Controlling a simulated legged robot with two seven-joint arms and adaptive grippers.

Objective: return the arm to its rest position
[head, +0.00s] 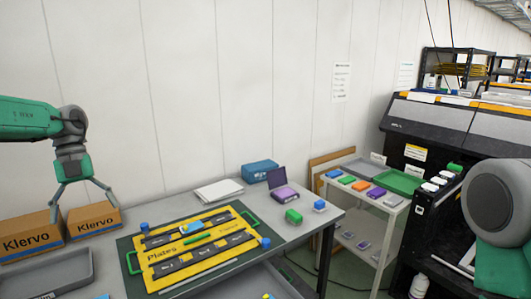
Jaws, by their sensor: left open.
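My left arm comes in from the left edge, and my left gripper (86,208) hangs below its wrist with two fingers spread wide. It is open with nothing between the fingers. It shows in front of the two cardboard boxes, well left of the yellow tray. A green and grey part of my right arm (498,210) fills the right edge. My right gripper is not in view.
Cardboard boxes (30,237) stand at the table's left. A white side table (385,213) and a large printer (440,125) stand farther right.

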